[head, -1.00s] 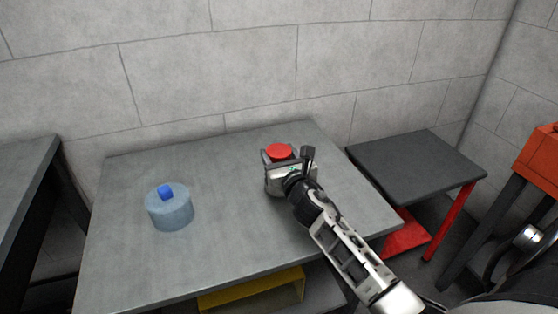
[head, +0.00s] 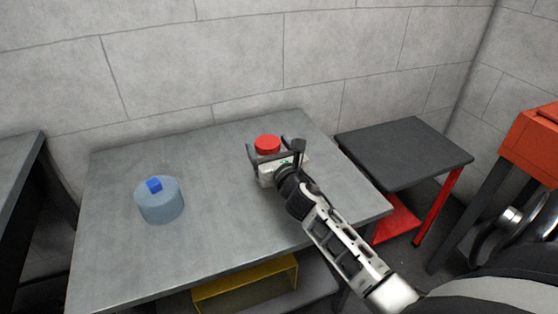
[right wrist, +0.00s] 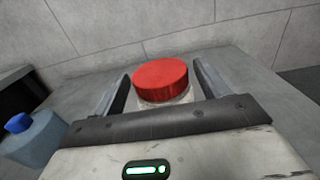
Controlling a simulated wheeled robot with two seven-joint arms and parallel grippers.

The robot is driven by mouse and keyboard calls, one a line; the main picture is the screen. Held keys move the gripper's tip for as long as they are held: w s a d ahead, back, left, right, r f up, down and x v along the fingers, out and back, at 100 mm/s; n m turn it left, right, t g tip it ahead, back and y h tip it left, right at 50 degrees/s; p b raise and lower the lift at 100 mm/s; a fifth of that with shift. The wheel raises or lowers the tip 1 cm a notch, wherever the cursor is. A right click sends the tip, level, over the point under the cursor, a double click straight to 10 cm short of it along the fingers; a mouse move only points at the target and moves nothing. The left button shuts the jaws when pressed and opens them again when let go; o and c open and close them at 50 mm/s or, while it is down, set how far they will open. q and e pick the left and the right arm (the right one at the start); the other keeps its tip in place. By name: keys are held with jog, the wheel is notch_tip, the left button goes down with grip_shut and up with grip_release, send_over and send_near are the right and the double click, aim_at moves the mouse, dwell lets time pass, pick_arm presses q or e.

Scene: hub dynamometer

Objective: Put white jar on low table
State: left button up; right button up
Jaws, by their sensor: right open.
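The white jar (head: 266,157) has a red lid (head: 267,144) and stands upright on the large grey table (head: 215,200), near its far right part. In the right wrist view the red lid (right wrist: 161,78) is large and central, with a little of the white jar body (right wrist: 180,98) under it; the rest is hidden by the gripper. My right gripper (head: 275,149) is open, its two fingers on either side of the jar. In the wrist view there is a gap between lid and fingers. A lower dark table (head: 405,150) with red legs stands to the right, its top bare. My left gripper is out of view.
A translucent blue container (head: 160,203) with a blue cap stands on the grey table at left. A yellow open box (head: 245,288) is below the tabletop. Another dark table (head: 15,180) is at far left, an orange object (head: 533,145) at far right. A block wall stands behind.

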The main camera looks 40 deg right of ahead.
jog(key=v, duration=1)
jog(key=shift+s, duration=0.35)
jog(key=shift+a, duration=0.15)
